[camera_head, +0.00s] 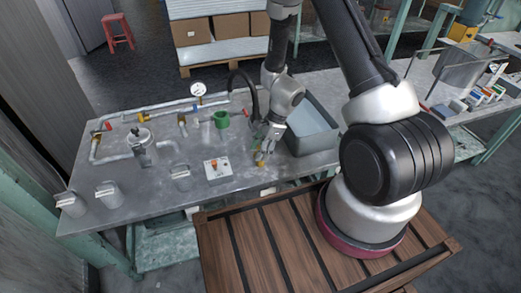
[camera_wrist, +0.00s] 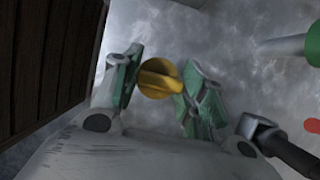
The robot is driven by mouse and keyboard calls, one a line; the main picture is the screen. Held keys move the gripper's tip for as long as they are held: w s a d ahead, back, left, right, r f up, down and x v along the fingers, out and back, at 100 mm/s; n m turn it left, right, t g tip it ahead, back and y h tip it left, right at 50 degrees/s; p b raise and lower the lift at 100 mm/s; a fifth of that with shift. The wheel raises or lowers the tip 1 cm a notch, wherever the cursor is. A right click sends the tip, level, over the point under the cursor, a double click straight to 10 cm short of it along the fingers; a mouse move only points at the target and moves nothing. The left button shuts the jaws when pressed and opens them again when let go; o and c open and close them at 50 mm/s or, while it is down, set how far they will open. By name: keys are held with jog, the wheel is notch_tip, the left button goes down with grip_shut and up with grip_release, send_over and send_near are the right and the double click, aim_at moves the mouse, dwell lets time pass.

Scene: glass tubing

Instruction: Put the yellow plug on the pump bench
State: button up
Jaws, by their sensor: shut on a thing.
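The yellow plug (camera_wrist: 160,78) is a small round yellow piece between the fingers of my gripper (camera_wrist: 153,85) in the wrist view. The fingers have green pads and are shut on it. In the head view my gripper (camera_head: 262,153) points down over the front part of the grey metal bench (camera_head: 130,205), left of the grey basin. The yellow plug (camera_head: 261,164) shows as a small yellow spot at the fingertips, close to the bench top. I cannot tell whether it touches the bench.
A grey basin (camera_head: 320,150) stands right of my gripper. A white control box (camera_head: 217,169) and a green cup (camera_head: 221,119) are to its left, near a dark curved spout (camera_head: 247,80). Pipes with valves, a gauge (camera_head: 198,90) and several metal jugs take up the bench's left side.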

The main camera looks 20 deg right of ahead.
jog(key=o, duration=1.3)
jog(key=shift+c, duration=0.2)
jog(key=s+d+r+n, duration=0.2)
jog(key=r+n, duration=0.1)
jog(key=r, duration=0.7)
jog(key=s+d+r+n+t+h, duration=0.1)
jog(key=d+r+n, duration=0.15)
jog(key=r, duration=0.65)
jog(key=s+d+r+n, duration=0.2)
jog(key=d+r+n, duration=0.1)
jog(key=r, duration=0.7)
jog(key=s+d+r+n+t+h, duration=0.1)
jog(key=s+d+r+n, duration=0.2)
jog(key=s+r, duration=0.3)
jog(key=s+d+r+n+t+h, duration=0.2)
jog(key=s+d+r+n, duration=0.2)
jog(key=s, duration=0.5)
notch_tip(320, 180, up, 3)
jog(key=shift+d+r+n+h, duration=0.1)
jog(key=shift+d+n+h, duration=0.2)
jog(key=shift+n, duration=0.95)
